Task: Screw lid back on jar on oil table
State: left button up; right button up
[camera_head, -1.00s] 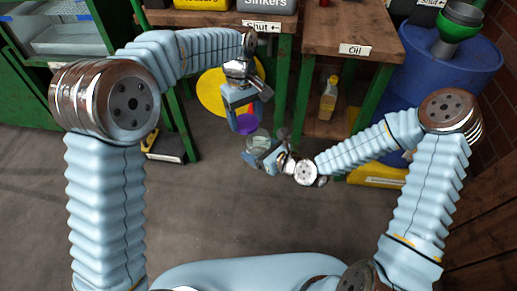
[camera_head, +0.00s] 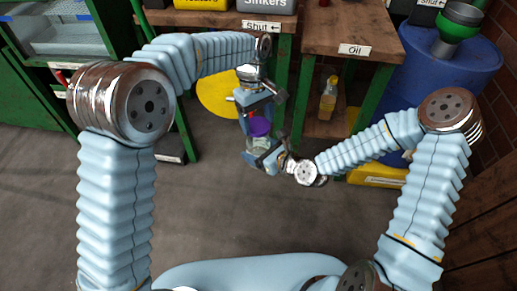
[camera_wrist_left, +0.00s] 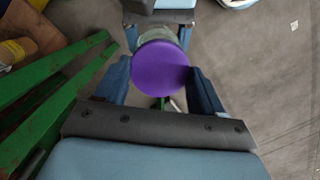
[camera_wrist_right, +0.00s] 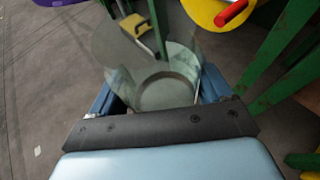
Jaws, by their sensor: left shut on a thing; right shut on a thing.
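The purple lid (camera_head: 260,127) is between the fingers of my left gripper (camera_head: 258,122), which is shut on it. The lid faces the left wrist camera as a round purple disc (camera_wrist_left: 161,67). My right gripper (camera_head: 264,150) is shut on the clear glass jar (camera_head: 258,143), seen at an angle in the right wrist view (camera_wrist_right: 165,88). The lid is just above the jar's mouth in the head view. In the left wrist view the jar's glass shows behind the lid. A purple edge shows at the top left of the right wrist view. I cannot tell whether lid and jar touch.
The oil table (camera_head: 350,34) with its "Oil" label stands behind, a yellow bottle (camera_head: 328,100) on its lower shelf. A blue barrel (camera_head: 455,65) with a green funnel stands right of it. The floor in front is clear.

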aim_at(258, 124)
pick_arm(q)
jog(key=shift+f, duration=0.5)
dwell(0.5)
jog(key=shift+d+f, duration=0.1)
jog(key=shift+f, duration=0.75)
jog(key=shift+f, duration=0.55)
